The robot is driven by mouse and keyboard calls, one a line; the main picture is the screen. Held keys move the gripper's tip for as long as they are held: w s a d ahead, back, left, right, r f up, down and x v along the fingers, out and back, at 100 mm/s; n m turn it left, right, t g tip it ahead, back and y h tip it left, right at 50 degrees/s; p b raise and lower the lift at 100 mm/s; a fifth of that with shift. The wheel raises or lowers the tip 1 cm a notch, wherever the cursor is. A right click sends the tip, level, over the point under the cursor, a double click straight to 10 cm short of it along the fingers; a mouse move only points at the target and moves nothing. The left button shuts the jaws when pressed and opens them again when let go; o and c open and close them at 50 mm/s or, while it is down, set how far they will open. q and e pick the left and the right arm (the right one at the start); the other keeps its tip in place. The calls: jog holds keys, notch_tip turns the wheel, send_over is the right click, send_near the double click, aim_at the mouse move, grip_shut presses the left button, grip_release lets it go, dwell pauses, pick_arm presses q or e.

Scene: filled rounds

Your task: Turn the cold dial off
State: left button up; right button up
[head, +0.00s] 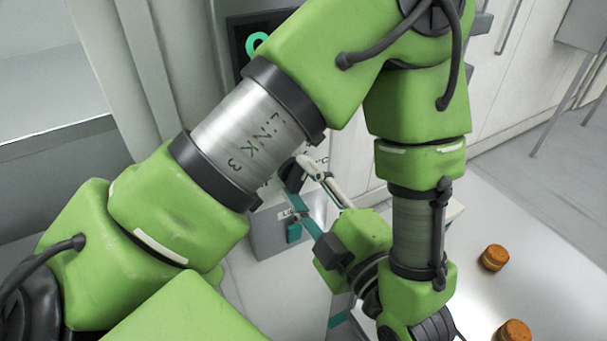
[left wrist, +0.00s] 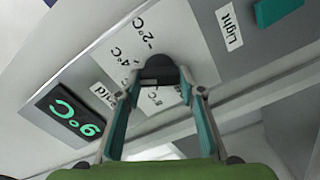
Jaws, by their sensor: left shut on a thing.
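My right gripper is not in view.
Two orange-brown rounds (head: 493,257) (head: 515,331) lie on the white surface at right.

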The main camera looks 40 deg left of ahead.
pick_arm(q)
jog(key=n+p, duration=0.1)
jog(key=n, duration=0.1)
jog(key=shift+r+n, duration=0.15)
jog(key=shift+n, duration=0.25)
jog(key=n+p, duration=0.1)
jog(key=n, duration=0.1)
jog(key=shift+n, duration=0.4)
jog(key=n, duration=0.3)
jog(key=shift+n+p, duration=0.3)
jog(key=shift+p, duration=0.05)
jog(key=n, duration=0.3)
jog(key=shift+n, duration=0.3)
jog(key=n, duration=0.2)
jog(key=shift+n, duration=0.3)
jog(key=n, duration=0.3)
jog(key=shift+w+n+b, duration=0.1)
jog(key=shift+n+b, duration=0.25)
jog(key=shift+n, duration=0.05)
jog(key=n+b, duration=0.1)
jog(key=n, duration=0.4)
jog(key=shift+n+b, duration=0.3)
jog(key=shift+b, duration=0.05)
jog(key=shift+n, duration=0.3)
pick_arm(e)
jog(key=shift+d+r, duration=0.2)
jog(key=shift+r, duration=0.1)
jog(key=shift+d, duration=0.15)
